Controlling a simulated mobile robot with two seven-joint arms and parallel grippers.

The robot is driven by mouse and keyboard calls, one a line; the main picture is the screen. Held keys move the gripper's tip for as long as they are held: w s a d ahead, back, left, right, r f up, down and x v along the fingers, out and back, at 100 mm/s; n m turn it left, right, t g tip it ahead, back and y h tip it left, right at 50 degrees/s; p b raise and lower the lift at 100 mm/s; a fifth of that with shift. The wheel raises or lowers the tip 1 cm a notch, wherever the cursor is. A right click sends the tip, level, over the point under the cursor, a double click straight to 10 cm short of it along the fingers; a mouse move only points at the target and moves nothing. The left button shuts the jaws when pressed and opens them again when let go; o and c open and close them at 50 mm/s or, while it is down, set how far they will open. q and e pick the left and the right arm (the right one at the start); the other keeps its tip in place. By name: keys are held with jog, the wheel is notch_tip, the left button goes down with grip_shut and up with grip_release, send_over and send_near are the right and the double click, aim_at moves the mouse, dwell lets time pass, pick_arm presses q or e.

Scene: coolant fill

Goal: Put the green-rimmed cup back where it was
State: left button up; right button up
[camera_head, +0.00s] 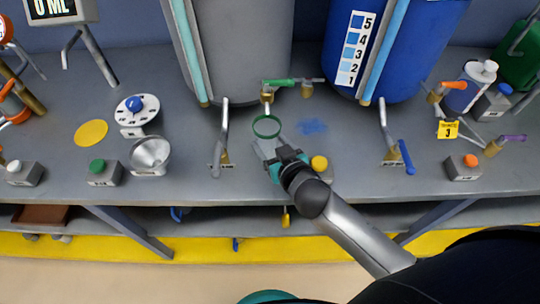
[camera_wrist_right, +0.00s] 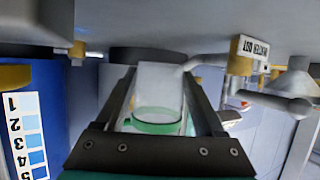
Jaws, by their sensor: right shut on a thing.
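The green-rimmed cup (camera_head: 266,127) shows its green ring in the head view, in front of the grey tank and below the green-handled tap. My right gripper (camera_head: 277,152) is at its near side. In the right wrist view the pale cup (camera_wrist_right: 158,95) and its green rim sit between the two dark fingers of my right gripper (camera_wrist_right: 160,100), which is shut on it. I cannot tell whether the cup touches the bench.
A yellow disc (camera_head: 91,132) and a blue patch (camera_head: 312,126) mark the bench. The grey tank (camera_head: 236,60) and blue tank (camera_head: 392,50) stand behind. A funnel (camera_head: 150,152), upright pipes (camera_head: 221,140) and push-button boxes (camera_head: 104,173) stand around.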

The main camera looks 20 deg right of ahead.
jog(key=shift+f+b, duration=0.55)
jog(key=shift+f, duration=1.4)
jog(key=shift+f, duration=0.1)
jog(key=shift+f, duration=0.15)
jog(key=o, duration=1.4)
jog(key=shift+o, duration=0.2)
jog(key=shift+b, duration=0.3)
